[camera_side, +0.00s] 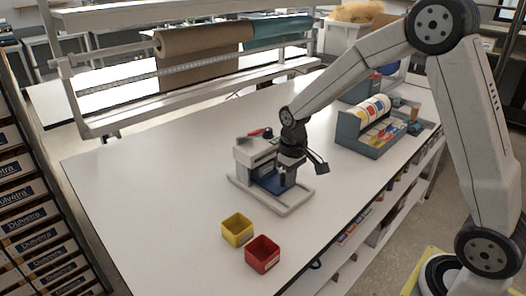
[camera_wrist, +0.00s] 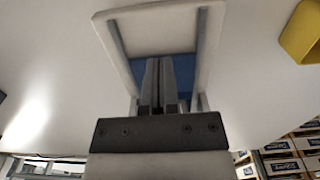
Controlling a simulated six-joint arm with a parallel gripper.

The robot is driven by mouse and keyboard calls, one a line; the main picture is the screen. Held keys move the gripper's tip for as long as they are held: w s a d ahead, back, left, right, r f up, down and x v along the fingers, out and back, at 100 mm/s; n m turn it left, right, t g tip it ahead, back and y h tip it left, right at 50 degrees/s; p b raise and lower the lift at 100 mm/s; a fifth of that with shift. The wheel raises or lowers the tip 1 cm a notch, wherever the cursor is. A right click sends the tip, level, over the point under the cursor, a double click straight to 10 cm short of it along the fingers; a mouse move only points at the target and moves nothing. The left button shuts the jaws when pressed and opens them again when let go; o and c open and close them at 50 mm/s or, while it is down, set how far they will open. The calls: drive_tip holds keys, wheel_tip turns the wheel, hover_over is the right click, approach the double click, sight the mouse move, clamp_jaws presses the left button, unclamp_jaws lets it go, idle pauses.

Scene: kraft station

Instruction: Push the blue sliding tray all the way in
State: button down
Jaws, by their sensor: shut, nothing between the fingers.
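The blue sliding tray (camera_side: 266,183) sits low on the light grey base of a small white-and-grey machine (camera_side: 250,155) in the middle of the table. In the wrist view the blue tray (camera_wrist: 186,68) shows behind and beside the fingers, between two grey rails. My gripper (camera_side: 283,180) is shut and empty, pointing down at the tray's outer side; it hides part of the tray. In the wrist view the fingers of my gripper (camera_wrist: 161,62) are together and overlap the blue surface. I cannot tell whether they touch it.
A yellow bin (camera_side: 237,230) and a red bin (camera_side: 262,254) stand in front of the machine. A grey rack with colored rolls (camera_side: 368,128) is at the right. The table (camera_side: 135,185) is clear to the left. The yellow bin also shows in the wrist view (camera_wrist: 302,32).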

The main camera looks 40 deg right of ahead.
drive_tip(key=shift+r, duration=2.65)
drive_tip(key=shift+s, duration=0.15)
drive_tip(key=s+a+f+t, duration=0.1)
drive_tip(key=s, duration=0.3)
drive_tip(key=s+a+f, duration=0.1)
drive_tip(key=s+f, duration=0.1)
drive_tip(key=s, duration=0.3)
drive_tip(key=s+a+f+t, duration=0.1)
drive_tip(key=s, duration=0.3)
drive_tip(key=shift+s+a+f+t, duration=0.3)
drive_tip(key=shift+s+f, duration=0.1)
